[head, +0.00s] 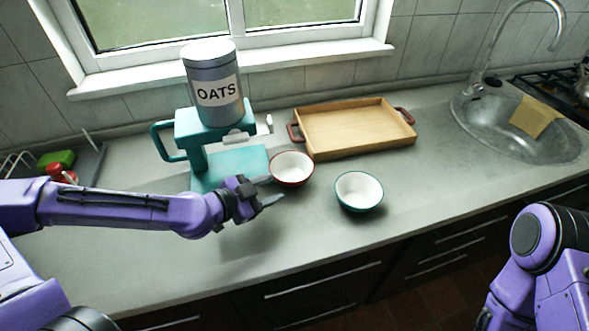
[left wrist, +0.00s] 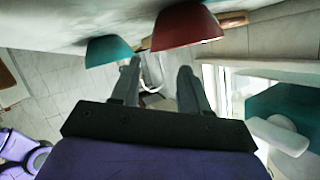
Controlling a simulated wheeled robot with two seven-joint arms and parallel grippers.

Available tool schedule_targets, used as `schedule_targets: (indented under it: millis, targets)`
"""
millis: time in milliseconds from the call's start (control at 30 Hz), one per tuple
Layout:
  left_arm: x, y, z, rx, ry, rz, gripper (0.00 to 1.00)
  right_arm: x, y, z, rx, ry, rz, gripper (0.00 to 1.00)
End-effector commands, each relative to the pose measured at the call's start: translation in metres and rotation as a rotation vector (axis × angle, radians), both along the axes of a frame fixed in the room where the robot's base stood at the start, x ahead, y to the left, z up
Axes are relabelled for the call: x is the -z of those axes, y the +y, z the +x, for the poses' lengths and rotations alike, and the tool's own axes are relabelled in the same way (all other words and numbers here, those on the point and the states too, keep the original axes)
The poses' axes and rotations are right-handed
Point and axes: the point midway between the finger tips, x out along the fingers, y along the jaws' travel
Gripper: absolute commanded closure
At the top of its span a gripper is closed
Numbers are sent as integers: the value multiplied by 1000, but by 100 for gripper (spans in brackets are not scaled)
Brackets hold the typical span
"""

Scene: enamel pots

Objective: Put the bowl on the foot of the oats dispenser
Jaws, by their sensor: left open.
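The oats dispenser (head: 211,95) has a grey canister on a teal stand, with a flat teal foot (head: 235,163) on the counter. A bowl with a red outside and white inside (head: 292,166) stands upright just right of the foot. A teal bowl with a white inside (head: 358,190) stands further right. My left gripper (head: 275,189) is open and empty, low at the near left side of the red bowl. In the left wrist view, the red bowl (left wrist: 187,27) and teal bowl (left wrist: 108,50) appear beyond the open fingers. My right gripper is out of view.
A wooden tray (head: 355,127) lies behind the bowls. The sink (head: 525,130) is at the right, and a rack with red and green items (head: 58,165) is at the left. The counter's front is clear.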

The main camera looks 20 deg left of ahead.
Motion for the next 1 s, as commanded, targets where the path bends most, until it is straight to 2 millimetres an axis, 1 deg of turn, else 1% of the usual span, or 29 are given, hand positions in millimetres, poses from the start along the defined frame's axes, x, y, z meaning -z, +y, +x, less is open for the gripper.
schedule_targets:
  millis: [33,67,200,333,467,600,700,867,967,1000]
  targets:
    - [13,-6,5,7,5,2,55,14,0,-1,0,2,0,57]
    - [14,-9,9,9,6,-1,55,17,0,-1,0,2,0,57]
    - [17,-16,26,6,6,0,55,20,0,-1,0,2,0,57]
    - [19,-21,35,5,6,-2,55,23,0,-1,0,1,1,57]
    - [29,-32,51,7,8,-2,55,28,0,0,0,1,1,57]
    - [34,-42,69,4,7,-2,55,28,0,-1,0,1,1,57]
    - [34,-45,73,5,5,-5,55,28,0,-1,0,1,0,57]
    - [34,-44,73,4,5,-5,55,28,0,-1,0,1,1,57]
    - [34,-44,73,4,5,-5,84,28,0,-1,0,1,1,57]
    - [34,-44,73,4,5,-5,97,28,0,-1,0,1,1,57]
